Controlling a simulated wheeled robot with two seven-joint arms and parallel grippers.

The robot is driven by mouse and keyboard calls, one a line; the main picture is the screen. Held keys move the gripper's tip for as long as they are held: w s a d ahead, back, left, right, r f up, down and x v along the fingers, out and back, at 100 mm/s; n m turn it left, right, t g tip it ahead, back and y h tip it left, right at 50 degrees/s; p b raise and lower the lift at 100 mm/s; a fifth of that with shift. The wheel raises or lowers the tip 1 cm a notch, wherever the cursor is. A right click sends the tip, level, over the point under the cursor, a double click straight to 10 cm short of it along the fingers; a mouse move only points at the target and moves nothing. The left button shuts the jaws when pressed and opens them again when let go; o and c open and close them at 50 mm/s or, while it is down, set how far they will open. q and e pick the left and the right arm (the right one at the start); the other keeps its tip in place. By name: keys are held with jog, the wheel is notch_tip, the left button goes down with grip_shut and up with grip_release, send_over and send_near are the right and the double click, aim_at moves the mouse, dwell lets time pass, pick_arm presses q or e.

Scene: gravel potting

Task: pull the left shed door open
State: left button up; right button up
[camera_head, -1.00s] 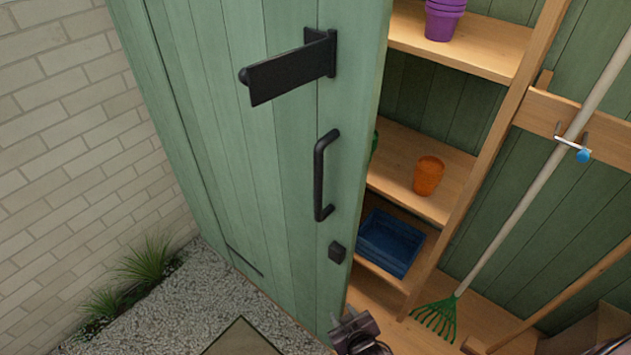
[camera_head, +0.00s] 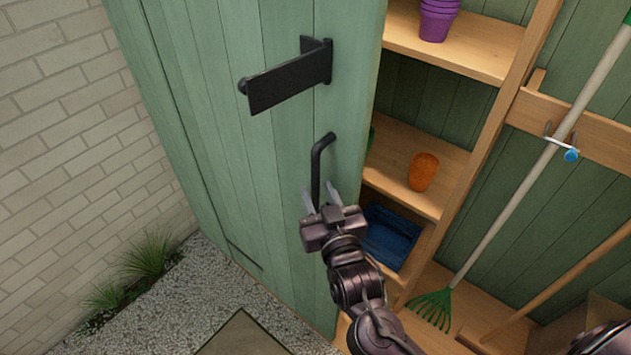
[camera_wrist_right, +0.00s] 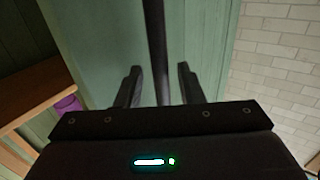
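The left shed door (camera_head: 225,130) is green planked wood and stands ajar, with the shed inside visible past its right edge. Its black bar handle (camera_head: 318,160) runs upright near that edge; its lower part is hidden behind my right gripper. My right gripper (camera_head: 322,197) is at the handle, its two fingers spread on either side of the bar. In the right wrist view the handle bar (camera_wrist_right: 157,50) passes between the open fingers (camera_wrist_right: 159,85), with gaps on both sides. My left gripper is not in view.
A black hasp plate (camera_head: 288,82) sticks out above the handle. Inside are wooden shelves (camera_head: 460,50) with purple pots (camera_head: 437,20), an orange pot (camera_head: 423,171) and a blue crate (camera_head: 390,237). A green rake (camera_head: 433,307) leans at right. A brick wall (camera_head: 60,130) stands left.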

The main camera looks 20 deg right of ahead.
jog(key=shift+w, duration=1.05)
jog(key=shift+c, duration=0.2)
grip_shut()
